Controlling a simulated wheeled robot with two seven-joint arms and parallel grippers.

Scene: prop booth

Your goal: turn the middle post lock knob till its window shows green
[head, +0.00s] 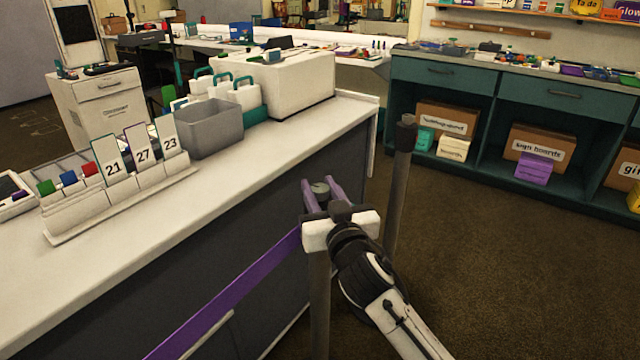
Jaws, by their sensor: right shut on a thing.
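My right gripper (322,192) comes in from the lower right. Its two purple fingers are shut on the small round lock knob (320,187), one on each side. The knob's top looks dull grey-green, but the window is too small to read its colour. The knob sits at the top of a grey post (319,300) beside the counter, and my gripper covers much of the post's head. A purple belt (232,292) runs from this post to the lower left. My left gripper is not in view.
Another grey post (398,185) with a dark cap stands just behind and right. The long white counter (240,165) on the left carries number cards (143,155), a grey bin (208,128) and a white box. Teal shelving (490,100) stands behind; the brown floor at right is open.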

